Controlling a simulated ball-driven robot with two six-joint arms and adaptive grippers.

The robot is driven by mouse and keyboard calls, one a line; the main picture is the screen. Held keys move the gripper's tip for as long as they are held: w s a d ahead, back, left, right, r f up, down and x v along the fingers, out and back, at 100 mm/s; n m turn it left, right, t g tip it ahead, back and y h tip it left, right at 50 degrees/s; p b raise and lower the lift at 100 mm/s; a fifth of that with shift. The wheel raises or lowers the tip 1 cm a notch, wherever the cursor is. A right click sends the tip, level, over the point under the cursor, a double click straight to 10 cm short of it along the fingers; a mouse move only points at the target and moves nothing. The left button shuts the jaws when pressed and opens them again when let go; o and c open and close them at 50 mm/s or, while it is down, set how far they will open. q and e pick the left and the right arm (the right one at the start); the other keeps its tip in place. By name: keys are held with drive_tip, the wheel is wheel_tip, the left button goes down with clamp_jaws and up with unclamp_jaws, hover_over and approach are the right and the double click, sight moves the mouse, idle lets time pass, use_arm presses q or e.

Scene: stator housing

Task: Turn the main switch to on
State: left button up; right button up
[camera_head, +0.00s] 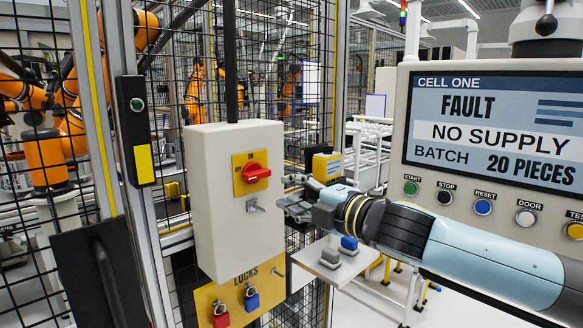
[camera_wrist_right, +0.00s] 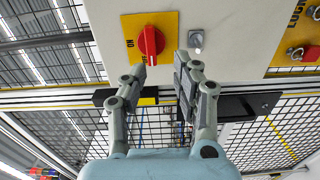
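The main switch (camera_head: 256,173) is a red rotary handle on a yellow plate (camera_head: 241,185), on the front of a pale grey box (camera_head: 203,215). Its handle lies roughly level, toward the OFF mark at the left; ON is at the top. In the right wrist view the red handle (camera_wrist_right: 151,42) shows ahead of the fingertips, nearer the left finger. My right gripper (camera_head: 287,192) is open and empty, to the right of the switch and apart from it in the head view. It also shows in the wrist view (camera_wrist_right: 160,66). My left gripper is not in view.
A small metal key or latch (camera_head: 256,206) sticks out below the switch. A LOCKS plate (camera_head: 236,291) with red and blue padlocks hangs under the box. A panel (camera_head: 496,130) reading FAULT, NO SUPPLY stands at the right. Wire fence (camera_head: 284,70) is behind.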

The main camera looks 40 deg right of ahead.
sight(260, 176)
drive_tip(key=w, duration=0.1)
drive_tip(key=w+b, duration=0.1)
drive_tip(key=w, duration=0.1)
drive_tip(key=w+a+r, duration=0.1)
drive_tip(key=shift+w+b, duration=1.2)
drive_tip(key=shift+b, duration=0.25)
drive_tip(key=shift+w+r+b, duration=0.1)
drive_tip(key=shift+w+b, duration=0.4)
drive_tip(key=shift+w, duration=0.2)
